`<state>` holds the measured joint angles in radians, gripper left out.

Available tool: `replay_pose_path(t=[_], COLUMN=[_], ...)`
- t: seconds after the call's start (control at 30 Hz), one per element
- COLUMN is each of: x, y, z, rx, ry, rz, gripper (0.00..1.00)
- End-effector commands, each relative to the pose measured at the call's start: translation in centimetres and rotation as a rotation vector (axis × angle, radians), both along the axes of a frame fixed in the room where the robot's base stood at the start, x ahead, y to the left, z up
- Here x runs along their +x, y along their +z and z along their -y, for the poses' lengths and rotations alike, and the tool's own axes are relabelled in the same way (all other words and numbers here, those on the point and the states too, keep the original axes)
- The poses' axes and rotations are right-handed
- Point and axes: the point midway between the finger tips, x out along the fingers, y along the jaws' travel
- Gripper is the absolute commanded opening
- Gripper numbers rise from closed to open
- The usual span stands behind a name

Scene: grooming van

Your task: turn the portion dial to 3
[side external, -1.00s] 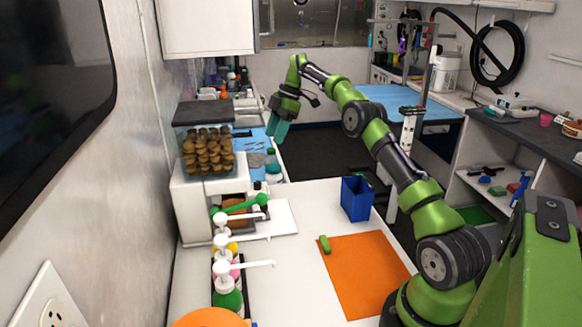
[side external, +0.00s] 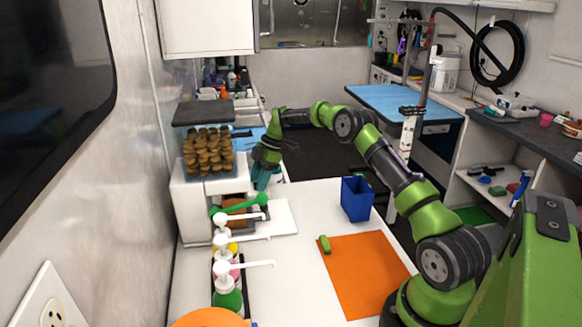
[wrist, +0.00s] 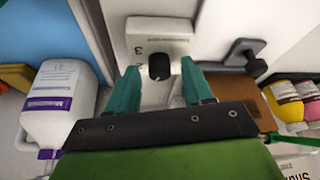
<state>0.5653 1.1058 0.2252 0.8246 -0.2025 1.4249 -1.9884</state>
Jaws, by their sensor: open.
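The portion dial (wrist: 159,66) is a dark oval knob on a white plate in the wrist view. A "3" is printed on the plate, up and left of the knob. I cannot tell where the dial points. My gripper (wrist: 158,72) has its two teal fingers apart, one on each side of the knob in the picture; contact is not clear. In the side external view my gripper (side external: 262,182) is at the far side of the white treat dispenser (side external: 193,203), pointing down. There the dial is hidden. The dispenser's clear bin (side external: 207,155) holds brown treats.
A green bar (side external: 238,206) crosses the dispenser's front near the white pump bottles (side external: 224,270). In the wrist view a white bottle (wrist: 60,105) stands left of my fingers and a grey lever (wrist: 240,58) lies right. A blue bin (side external: 356,198) and orange mat (side external: 362,270) are farther right.

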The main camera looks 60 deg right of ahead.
Motion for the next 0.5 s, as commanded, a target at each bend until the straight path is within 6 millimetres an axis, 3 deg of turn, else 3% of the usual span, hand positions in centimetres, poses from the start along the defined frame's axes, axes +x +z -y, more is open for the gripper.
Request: replay_pose_path(t=[0.27, 0.5], x=[0.02, 0.02], y=[-0.10, -0.09], z=[-0.06, -0.04], rx=[0.000, 0.000], ry=[0.000, 0.000], rz=[0.000, 0.000], gripper=[0.49, 0.12])
